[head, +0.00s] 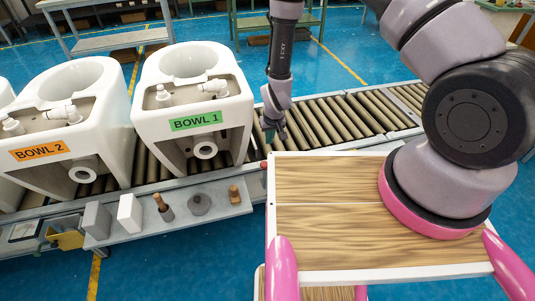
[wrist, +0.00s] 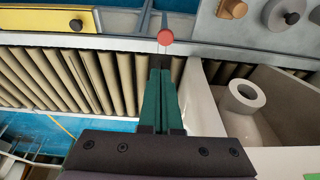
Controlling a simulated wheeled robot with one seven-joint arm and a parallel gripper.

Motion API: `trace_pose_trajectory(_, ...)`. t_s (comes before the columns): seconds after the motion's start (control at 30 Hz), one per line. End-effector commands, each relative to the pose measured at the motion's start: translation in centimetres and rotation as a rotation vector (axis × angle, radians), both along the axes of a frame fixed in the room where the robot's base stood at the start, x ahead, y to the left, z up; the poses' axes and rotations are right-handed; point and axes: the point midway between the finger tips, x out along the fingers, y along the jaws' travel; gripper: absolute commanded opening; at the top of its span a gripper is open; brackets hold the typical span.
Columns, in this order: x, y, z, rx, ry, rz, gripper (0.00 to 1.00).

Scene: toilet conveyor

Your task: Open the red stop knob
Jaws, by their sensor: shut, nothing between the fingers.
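The red stop knob (wrist: 165,36) is a small round red button on the conveyor's grey side rail. In the wrist view it shows just beyond my fingertips; in the head view it is a small red spot (head: 264,165) beside the wooden top. My gripper (head: 271,134) points down over the conveyor, right of the bowl marked BOWL 1. In the wrist view my gripper (wrist: 164,62) has its dark green fingers together, with nothing between them. The fingertips look close to the knob, but I cannot tell whether they touch it.
White toilet bowls marked BOWL 1 (head: 218,104) and BOWL 2 (head: 100,128) stand on the roller conveyor (head: 335,122). A grey side shelf (head: 130,236) holds blocks and small tools (head: 199,204). The rollers right of BOWL 1 are bare.

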Motion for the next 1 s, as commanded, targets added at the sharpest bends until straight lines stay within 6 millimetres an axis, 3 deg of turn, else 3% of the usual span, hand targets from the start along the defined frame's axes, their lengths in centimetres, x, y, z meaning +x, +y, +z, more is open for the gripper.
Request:
trace_pose_trajectory(0.17,0.5,0.1,-2.1,-0.001,0.000,0.002,0.00)
trace_pose_trajectory(0.6,2.5,0.8,-10.8,-0.001,0.002,-0.001,0.00)
trace_pose_trajectory(0.8,2.5,1.0,-13.0,0.000,0.000,0.001,0.00)
trace_pose_trajectory(1.0,2.5,1.0,-13.5,0.000,-0.001,0.000,0.00)
